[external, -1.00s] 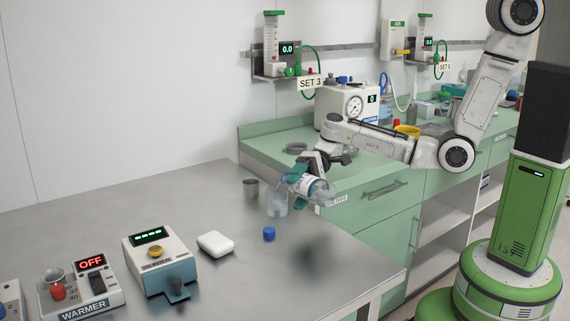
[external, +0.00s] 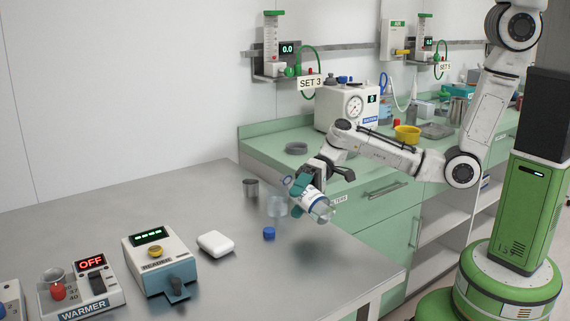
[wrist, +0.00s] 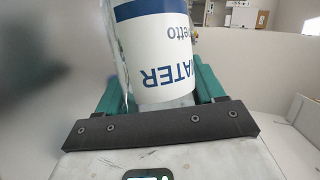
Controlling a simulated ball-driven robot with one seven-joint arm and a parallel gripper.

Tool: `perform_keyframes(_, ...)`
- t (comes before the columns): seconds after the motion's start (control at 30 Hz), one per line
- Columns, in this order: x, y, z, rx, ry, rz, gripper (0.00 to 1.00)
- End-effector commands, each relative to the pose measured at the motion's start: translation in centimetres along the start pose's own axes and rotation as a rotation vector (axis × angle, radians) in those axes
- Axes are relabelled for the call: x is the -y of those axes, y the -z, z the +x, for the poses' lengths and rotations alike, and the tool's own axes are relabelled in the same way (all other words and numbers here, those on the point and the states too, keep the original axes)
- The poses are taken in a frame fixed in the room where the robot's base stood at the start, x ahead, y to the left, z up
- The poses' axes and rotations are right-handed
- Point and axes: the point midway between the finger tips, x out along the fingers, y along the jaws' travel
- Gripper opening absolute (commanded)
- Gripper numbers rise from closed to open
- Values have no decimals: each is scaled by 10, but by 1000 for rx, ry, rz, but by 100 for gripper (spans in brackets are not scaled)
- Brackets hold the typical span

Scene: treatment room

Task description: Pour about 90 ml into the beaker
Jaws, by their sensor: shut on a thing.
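My gripper (external: 303,188) is shut on a clear bottle (external: 320,210) with a white and blue label. The bottle is tilted in the air above the front right part of the steel table. In the wrist view, the bottle (wrist: 165,55) shows an upside-down "WATER" label between the teal fingers. The clear beaker (external: 277,207) stands on the table just left of the gripper, partly overlapped by it in the picture. Its fill level is too faint to read. I cannot make out any stream of liquid. A blue cap (external: 269,234) lies on the table.
A grey metal cup (external: 250,187) stands behind the beaker. A white rounded object (external: 215,243), a reader device (external: 158,262) and a warmer (external: 82,290) reading OFF are to the left. The table's right edge is close to the bottle. Bare steel lies behind the devices.

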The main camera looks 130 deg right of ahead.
Motion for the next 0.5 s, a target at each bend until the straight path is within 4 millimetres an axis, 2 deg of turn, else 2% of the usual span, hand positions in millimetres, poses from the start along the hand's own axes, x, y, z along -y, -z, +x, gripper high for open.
perform_keyframes(0.07,-7,-2,3,-12,-16,-41,29)
perform_keyframes(0.5,-6,-3,3,-24,-32,-82,29)
